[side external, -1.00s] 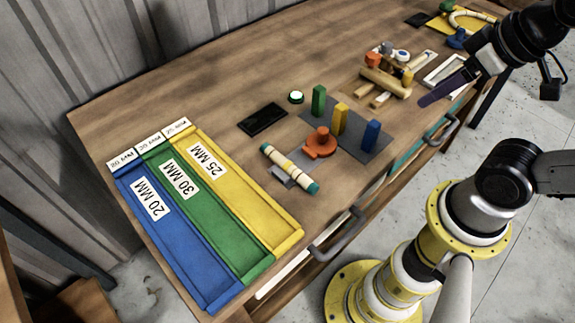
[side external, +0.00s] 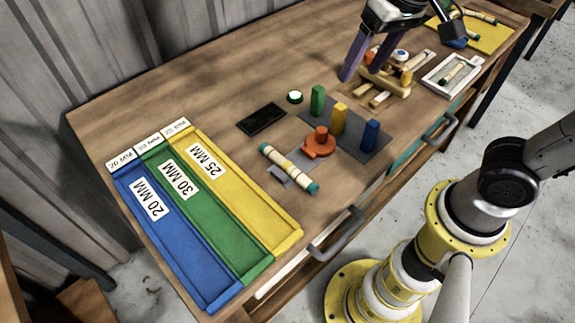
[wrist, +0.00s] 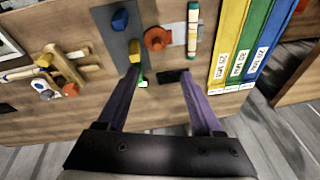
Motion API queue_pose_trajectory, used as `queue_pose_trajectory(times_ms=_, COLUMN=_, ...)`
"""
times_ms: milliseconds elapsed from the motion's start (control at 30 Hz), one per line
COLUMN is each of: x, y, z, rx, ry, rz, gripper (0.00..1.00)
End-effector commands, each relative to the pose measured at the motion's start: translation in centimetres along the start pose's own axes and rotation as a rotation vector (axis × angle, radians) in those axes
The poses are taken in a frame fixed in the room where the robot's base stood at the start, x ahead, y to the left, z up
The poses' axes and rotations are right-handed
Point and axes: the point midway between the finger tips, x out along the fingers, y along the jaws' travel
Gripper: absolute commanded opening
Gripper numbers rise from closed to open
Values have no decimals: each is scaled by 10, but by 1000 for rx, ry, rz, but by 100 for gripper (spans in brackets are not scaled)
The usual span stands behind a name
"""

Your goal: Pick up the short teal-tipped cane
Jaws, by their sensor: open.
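A cream cane with teal tips (side external: 289,168) lies at a slant on a small grey plate near the yellow tray. In the wrist view the cane (wrist: 192,32) shows upright at the top, beyond my fingers. My gripper (side external: 361,74) has two long purple fingers, spread apart and empty, above the back middle of the table, beside the wooden clamp. In the wrist view my gripper (wrist: 160,72) points over the black pad and green block, away from the cane. A smaller cane (side external: 455,72) lies in a white-framed tray; its tip colour is hard to tell.
Blue, green and yellow trays (side external: 252,191) stand at the left. An orange round fixture (side external: 319,146) sits beside the cane, with upright green, yellow and blue blocks (side external: 371,134) close by. A wooden clamp (side external: 384,82) stands behind. More canes lie on a yellow mat (side external: 490,38).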

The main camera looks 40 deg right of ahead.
Motion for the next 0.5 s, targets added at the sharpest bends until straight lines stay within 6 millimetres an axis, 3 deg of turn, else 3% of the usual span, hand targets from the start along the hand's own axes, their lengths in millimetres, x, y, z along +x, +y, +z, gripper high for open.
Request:
queue_pose_trajectory(times_ms=33, x=15, y=-20, z=-4, rx=-24, ry=-49, rz=12, gripper=68)
queue_pose_trajectory(times_ms=200, x=59, y=-75, z=-2, rx=-114, ry=-166, rz=56, gripper=68)
queue_pose_trajectory(times_ms=333, x=85, y=-98, z=13, rx=-189, ry=-226, rz=86, gripper=68)
queue_pose_trajectory(times_ms=500, x=100, y=-106, z=27, rx=-233, ry=-256, rz=103, gripper=68)
